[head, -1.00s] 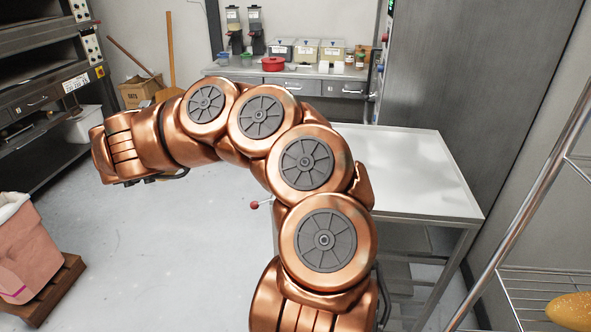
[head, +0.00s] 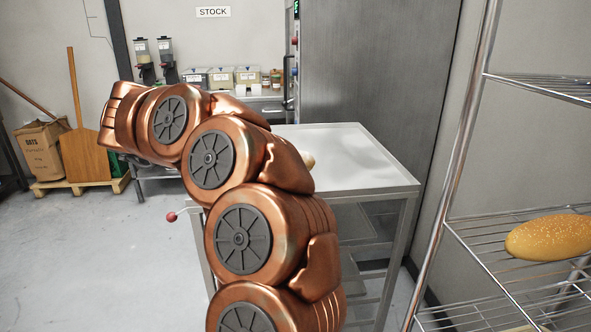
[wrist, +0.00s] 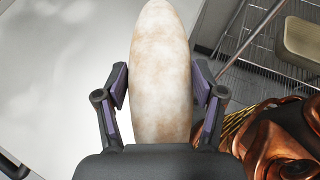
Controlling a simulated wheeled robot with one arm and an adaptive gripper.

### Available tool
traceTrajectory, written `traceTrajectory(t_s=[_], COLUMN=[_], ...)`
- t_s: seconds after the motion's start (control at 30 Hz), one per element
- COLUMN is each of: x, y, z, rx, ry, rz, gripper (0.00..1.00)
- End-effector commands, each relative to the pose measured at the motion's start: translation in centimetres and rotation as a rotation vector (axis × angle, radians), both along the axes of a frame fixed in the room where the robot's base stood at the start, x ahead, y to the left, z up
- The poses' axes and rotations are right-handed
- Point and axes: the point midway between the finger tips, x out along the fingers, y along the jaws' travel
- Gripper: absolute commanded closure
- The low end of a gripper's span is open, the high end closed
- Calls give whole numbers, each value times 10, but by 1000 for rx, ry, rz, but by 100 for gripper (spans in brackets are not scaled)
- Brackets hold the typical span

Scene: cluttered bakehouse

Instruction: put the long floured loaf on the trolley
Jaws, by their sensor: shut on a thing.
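The long floured loaf (wrist: 160,70) is pale with brown patches and fills the middle of the wrist view. My gripper (wrist: 161,95) is shut on it, with one finger against each side. In the head view my arm hides the gripper and most of the loaf; a small pale end of the loaf (head: 308,161) shows beside the arm, over the white-topped table. A wire-shelved metal rack (head: 462,140), which may be the trolley, stands at the right. I cannot tell for sure that it is the trolley.
The white-topped steel table (head: 350,150) is mostly bare and has shelves below. A seeded loaf (head: 550,238) lies on the rack's middle shelf. A back counter (head: 265,97) holds several tubs. Floor is clear at lower left.

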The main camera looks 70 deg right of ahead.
Motion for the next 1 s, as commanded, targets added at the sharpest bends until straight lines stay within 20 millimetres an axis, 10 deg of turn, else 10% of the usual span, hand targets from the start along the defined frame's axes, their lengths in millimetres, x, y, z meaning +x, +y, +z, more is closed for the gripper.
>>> traceTrajectory(t_s=[1.0], x=[35], y=[-97], z=[-11], rx=[-1], ry=[3], rz=[-40], gripper=[51])
